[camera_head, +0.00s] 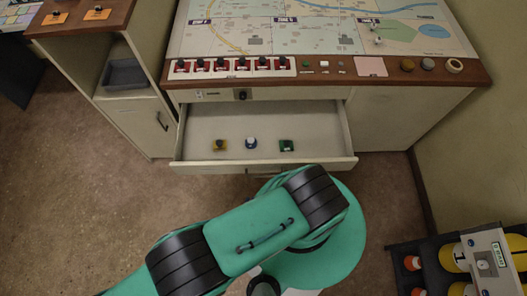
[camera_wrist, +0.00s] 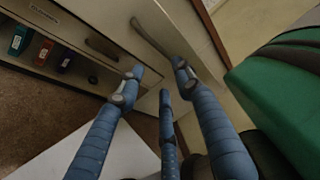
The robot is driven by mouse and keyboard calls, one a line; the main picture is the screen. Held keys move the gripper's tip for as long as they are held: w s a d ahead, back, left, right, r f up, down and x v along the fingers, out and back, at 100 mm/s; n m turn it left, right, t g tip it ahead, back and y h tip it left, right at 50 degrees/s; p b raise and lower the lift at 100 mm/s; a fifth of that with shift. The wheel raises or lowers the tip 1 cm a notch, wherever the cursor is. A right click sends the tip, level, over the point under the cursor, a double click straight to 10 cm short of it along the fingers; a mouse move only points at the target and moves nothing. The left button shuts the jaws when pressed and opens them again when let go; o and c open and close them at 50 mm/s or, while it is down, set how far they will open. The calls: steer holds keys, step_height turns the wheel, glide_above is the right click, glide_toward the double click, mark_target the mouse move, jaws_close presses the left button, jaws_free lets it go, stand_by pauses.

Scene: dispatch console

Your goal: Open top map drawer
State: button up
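The top map drawer (camera_head: 320,127) stands pulled out below the map console in the head view. Three small pieces, yellow, blue-white and green, stand inside it. The drawer's handle is not clear in the head view, with my arm close below its front. My gripper is hidden there beneath my green arm. In the wrist view my gripper (camera_wrist: 158,80) has its blue fingers spread apart with nothing between them.
The map console top (camera_head: 300,35) carries a row of red switches (camera_head: 235,66). A side cabinet (camera_head: 140,110) with a grey tray (camera_head: 125,74) stands at left. A dark rack (camera_head: 430,265) with yellow and orange items is at lower right. Brown floor is clear at left.

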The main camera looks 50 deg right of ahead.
steer(key=r+p, duration=0.1)
steer(key=s+r+y+p, duration=0.1)
steer(key=r+n+g+y+p, duration=0.1)
steer(key=p, duration=0.1)
steer(key=shift+s+a+r, duration=0.2)
steer(key=shift+s, duration=0.15)
steer(key=x, duration=1.3)
steer(key=shift+d+f, duration=0.2)
steer(key=shift+d, duration=0.15)
stand_by(0.4)
stand_by(0.4)
jaws_close()
